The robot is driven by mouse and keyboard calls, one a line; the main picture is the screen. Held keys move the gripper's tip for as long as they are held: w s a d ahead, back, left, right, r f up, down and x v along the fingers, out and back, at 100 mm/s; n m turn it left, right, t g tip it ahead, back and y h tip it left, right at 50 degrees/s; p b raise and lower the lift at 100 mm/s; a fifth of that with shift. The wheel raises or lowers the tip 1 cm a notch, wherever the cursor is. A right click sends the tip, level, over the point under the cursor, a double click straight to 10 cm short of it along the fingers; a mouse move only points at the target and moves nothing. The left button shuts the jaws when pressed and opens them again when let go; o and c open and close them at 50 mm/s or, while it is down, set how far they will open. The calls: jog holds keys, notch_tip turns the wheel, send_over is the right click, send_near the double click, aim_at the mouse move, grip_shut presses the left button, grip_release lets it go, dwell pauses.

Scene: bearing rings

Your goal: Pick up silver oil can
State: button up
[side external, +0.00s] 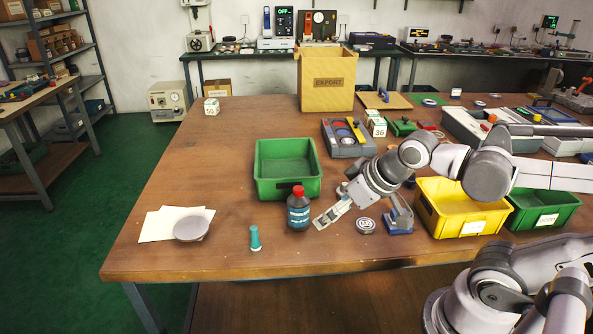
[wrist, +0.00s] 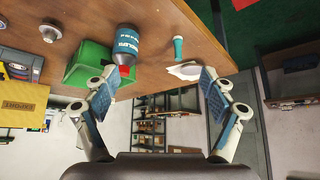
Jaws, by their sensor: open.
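No can that is plainly a silver oil can stands out. A dark bottle with a red cap and blue label (side external: 298,210) stands upright near the table's front. In the wrist view the bottle (wrist: 127,42) looks greyer, with its cap towards my gripper. My gripper (side external: 322,221) is open and empty, low over the table just right of the bottle; contact cannot be told. In the wrist view its fingers (wrist: 156,82) are spread wide, with the bottle nearer the left finger.
A green bin (side external: 262,188) stands right behind the bottle. A blue-based grey fixture (side external: 399,221) and yellow bin (side external: 428,220) stand right.

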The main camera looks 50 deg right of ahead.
jog(key=m+g+h, duration=0.3)
jog(key=m+h, duration=0.2)
jog(key=m, duration=0.4)
send_near(298, 198)
notch_tip(298, 198, down, 3)
jog(key=d, duration=0.1)
jog(key=w+d+f, duration=0.2)
jog(key=f, duration=0.1)
jog(key=shift+w, duration=0.25)
jog(key=shift+x, duration=3.1)
jog(key=shift+s+f, duration=0.1)
jog(key=shift+s, duration=0.05)
jog(key=shift+a, duration=0.1)
jog(key=c, duration=1.5)
